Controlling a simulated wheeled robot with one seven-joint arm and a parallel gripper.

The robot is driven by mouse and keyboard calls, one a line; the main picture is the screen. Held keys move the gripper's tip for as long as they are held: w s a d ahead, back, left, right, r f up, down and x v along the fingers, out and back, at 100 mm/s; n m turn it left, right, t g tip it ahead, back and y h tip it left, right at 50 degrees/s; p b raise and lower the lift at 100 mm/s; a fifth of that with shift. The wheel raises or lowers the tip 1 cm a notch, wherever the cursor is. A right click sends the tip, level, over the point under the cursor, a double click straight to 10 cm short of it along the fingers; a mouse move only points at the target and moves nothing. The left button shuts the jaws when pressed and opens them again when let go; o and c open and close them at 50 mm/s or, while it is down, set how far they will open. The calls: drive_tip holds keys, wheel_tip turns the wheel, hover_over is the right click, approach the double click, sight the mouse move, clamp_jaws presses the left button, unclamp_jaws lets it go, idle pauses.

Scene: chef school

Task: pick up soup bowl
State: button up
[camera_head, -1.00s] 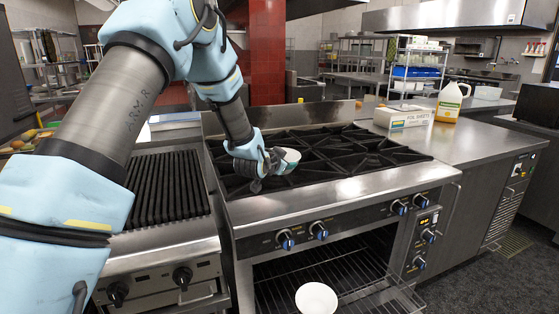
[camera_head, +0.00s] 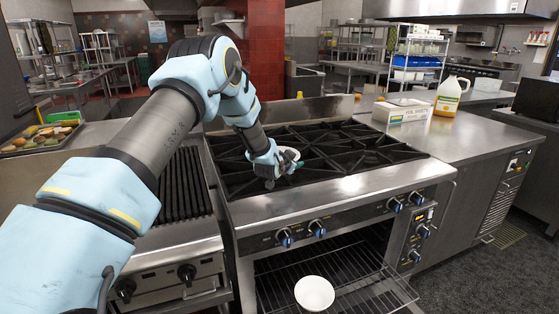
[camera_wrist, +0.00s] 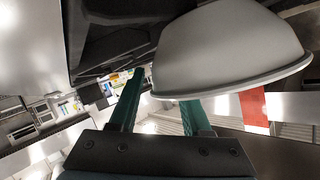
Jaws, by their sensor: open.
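A whitish soup bowl (camera_head: 289,153) is at the stove top, right by my gripper (camera_head: 293,166), which partly hides it in the head view. In the wrist view the bowl (camera_wrist: 225,50) looms large, its smooth grey-white outside and rim showing. My gripper's green fingers (camera_wrist: 164,88) are apart. The left finger is beside the bowl's edge; the right finger's tip is hidden behind the rim. Whether either finger touches the bowl I cannot tell. A second white bowl (camera_head: 314,293) sits on the wire rack in the open oven below.
The stove (camera_head: 345,184) has black grates, with a grill (camera_head: 184,185) on its left. A foil box (camera_head: 402,111) and a yellow-white jug (camera_head: 450,95) stand on the right counter. A tray of food (camera_head: 38,138) lies at the left.

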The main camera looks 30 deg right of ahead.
drive_tip(key=shift+c, duration=0.3)
clamp_jaws()
idle(1.1)
